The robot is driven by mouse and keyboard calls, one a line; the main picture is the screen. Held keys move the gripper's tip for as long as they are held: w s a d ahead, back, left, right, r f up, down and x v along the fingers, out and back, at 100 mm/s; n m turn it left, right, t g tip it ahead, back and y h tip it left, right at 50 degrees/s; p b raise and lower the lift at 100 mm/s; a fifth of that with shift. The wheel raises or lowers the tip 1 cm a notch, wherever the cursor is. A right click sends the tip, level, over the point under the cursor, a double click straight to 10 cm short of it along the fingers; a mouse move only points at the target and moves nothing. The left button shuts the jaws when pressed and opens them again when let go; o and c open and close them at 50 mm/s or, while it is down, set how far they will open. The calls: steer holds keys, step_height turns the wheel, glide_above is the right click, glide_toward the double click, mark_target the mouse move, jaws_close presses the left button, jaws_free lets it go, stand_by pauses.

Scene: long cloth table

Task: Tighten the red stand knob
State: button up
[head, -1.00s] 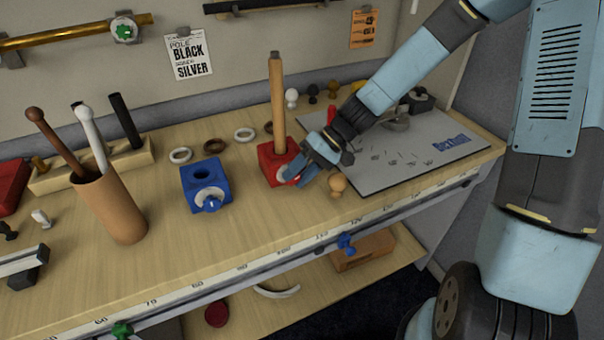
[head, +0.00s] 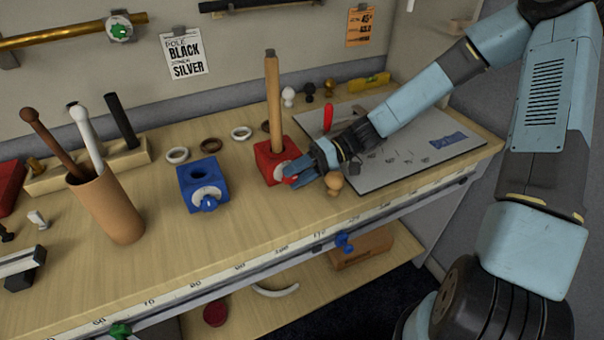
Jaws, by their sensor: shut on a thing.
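My gripper (head: 294,178) reaches in from the right and is shut on the knob.
A blue stand (head: 203,184) with a blue knob is to the left. A small wooden knob (head: 333,182) stands close to my gripper. A grey board (head: 385,172) and a red-handled tool (head: 328,117) are to the right. The table front between the stands is clear.

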steer(key=shift+w+d+f, duration=0.1)
steer(key=shift+d+f, duration=0.05)
steer(key=shift+f, duration=0.05)
steer(key=o, duration=1)
steer(key=shift+r, duration=0.1)
steer(key=shift+o, duration=0.2)
steer(key=v, duration=1.3)
steer(key=shift+w+d+r, duration=0.1)
steer(key=shift+w+d, duration=0.15)
